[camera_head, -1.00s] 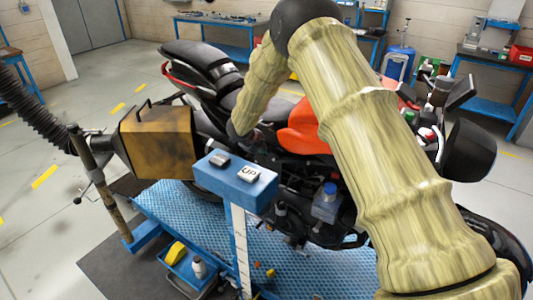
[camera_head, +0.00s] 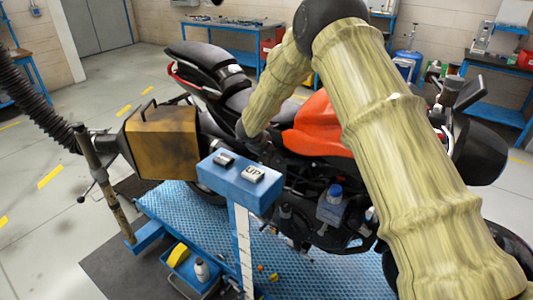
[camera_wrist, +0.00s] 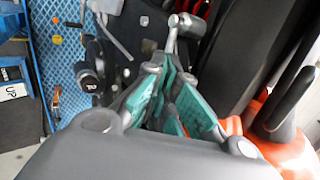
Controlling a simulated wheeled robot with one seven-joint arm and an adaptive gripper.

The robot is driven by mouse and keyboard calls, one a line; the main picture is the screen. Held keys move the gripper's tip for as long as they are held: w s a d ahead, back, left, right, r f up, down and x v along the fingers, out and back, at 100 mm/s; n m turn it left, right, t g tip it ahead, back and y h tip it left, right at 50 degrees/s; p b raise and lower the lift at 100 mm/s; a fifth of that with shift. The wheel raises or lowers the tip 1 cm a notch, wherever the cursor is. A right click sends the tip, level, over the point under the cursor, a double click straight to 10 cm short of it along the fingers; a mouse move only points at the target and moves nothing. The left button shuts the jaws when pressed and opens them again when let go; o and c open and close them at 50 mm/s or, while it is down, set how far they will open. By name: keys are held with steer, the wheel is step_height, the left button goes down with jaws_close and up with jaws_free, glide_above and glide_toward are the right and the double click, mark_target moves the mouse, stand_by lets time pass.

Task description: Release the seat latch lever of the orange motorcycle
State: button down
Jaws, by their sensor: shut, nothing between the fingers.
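The orange motorcycle (camera_head: 318,132) stands on the blue lift platform, its seat (camera_head: 203,60) toward the back left. My arm reaches over it and ends beside the seat and orange panel; my gripper is not clearly seen in the head view. In the wrist view my gripper (camera_wrist: 172,64) is shut, with teal pads and nothing between them. Just beyond the fingertips is a grey metal lever with a knobbed end (camera_wrist: 187,24), probably the seat latch lever. The tips look very close to its rod; I cannot tell if they touch.
A blue control post with an UP button (camera_head: 254,174) stands in front of the motorcycle. A brown exhaust box (camera_head: 160,140) is left of it. The wrist view shows a black knob (camera_wrist: 90,68) left of my fingers and dark bodywork on the right.

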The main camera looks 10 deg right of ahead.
steer(key=shift+r+p, duration=0.3)
steer(key=shift+r, duration=0.25)
steer(key=a+b+v, duration=0.1)
steer(key=a+v, duration=0.1)
steer(key=v, duration=1.1)
steer(key=shift+b, duration=0.35)
steer(key=shift+a, duration=0.15)
